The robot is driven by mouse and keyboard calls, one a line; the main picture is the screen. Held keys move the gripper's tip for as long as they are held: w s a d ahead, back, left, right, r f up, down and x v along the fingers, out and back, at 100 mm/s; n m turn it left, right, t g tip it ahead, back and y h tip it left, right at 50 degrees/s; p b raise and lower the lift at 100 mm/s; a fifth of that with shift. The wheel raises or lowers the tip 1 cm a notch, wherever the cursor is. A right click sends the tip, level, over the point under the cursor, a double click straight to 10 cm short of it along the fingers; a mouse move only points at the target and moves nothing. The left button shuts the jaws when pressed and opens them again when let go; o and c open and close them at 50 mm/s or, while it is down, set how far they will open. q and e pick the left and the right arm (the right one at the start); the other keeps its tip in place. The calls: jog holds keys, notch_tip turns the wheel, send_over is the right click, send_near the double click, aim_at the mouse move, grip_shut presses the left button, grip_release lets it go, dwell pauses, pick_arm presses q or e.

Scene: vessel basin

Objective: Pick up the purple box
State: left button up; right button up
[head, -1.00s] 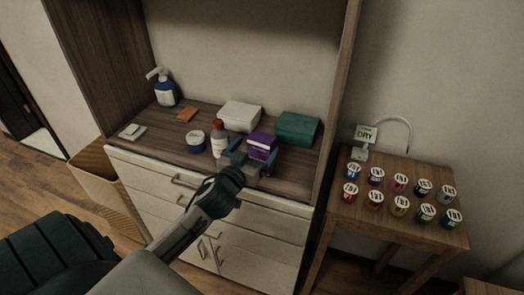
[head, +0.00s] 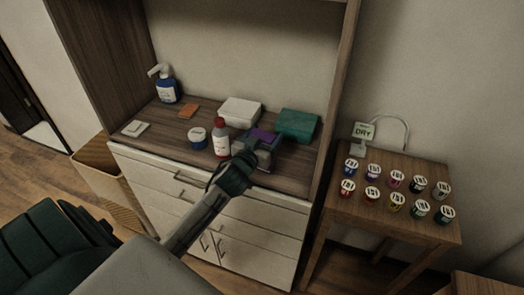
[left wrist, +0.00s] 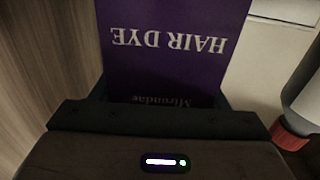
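The purple box (head: 265,136) is on the wooden counter of the cabinet, largely hidden by my left gripper (head: 260,152). The left gripper's fingers are around the box, one on each side. In the left wrist view the purple box (left wrist: 175,55) fills the middle, with upside-down "HAIR DYE" lettering. Dark finger edges show close along both its sides; whether they press on it is not clear. The box does not look clearly lifted. My right gripper is not in view.
A red-capped bottle (head: 221,141) stands just left of the gripper. A blue-and-white jar (head: 197,138), white box (head: 240,112) and teal box (head: 297,125) are nearby. A side table (head: 385,225) holds several small jars.

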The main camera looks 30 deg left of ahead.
pick_arm(q)
jog(key=shift+c, duration=1.2)
jog(key=shift+r, duration=0.15)
